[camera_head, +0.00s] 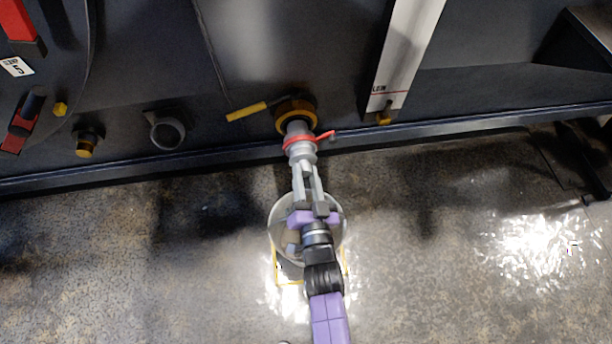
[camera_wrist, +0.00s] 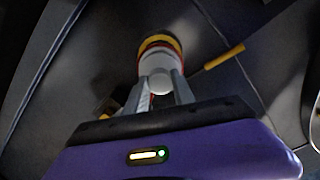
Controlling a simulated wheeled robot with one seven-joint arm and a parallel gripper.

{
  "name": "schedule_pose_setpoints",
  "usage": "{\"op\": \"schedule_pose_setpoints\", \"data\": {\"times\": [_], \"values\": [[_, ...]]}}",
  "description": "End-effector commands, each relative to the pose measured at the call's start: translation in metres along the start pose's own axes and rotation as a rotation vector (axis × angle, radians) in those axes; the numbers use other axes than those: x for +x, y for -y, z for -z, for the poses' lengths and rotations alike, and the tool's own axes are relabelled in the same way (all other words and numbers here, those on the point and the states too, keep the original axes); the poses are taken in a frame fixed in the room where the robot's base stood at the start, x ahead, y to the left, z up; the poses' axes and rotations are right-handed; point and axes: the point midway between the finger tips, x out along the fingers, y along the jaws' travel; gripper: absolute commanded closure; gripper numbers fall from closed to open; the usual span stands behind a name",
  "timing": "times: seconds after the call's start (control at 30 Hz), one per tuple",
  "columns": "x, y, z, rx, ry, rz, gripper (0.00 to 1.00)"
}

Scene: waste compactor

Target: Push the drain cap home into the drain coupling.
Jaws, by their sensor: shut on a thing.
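The drain coupling is a yellow-brown ring (camera_head: 296,112) on the dark machine wall, and its yellow rim (camera_wrist: 158,41) shows in the wrist view. The drain cap is a grey cylinder (camera_head: 301,150) with a red band and red lever tab, in line with the coupling and right at its mouth. The grey cap body (camera_wrist: 158,66) also shows in the wrist view. My gripper (camera_head: 306,172) is shut on the near end of the cap, with one finger on each side. How deep the cap sits in the coupling is hidden.
A yellow-handled lever (camera_head: 246,111) sticks out left of the coupling. A grey ring holder (camera_head: 165,130) and a yellow-black fitting (camera_head: 86,142) are further left. A white panel (camera_head: 405,55) stands to the right. A round pail (camera_head: 338,215) is on the floor under my arm.

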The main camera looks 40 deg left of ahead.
Motion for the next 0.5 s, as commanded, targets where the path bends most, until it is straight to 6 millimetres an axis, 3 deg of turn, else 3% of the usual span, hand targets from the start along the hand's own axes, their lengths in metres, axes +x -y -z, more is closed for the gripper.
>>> {"op": "schedule_pose_setpoints", "data": {"times": [0.5], "values": [[0.0102,0.0004,0.0009,0.000,-0.002,0.001,1.00]]}}
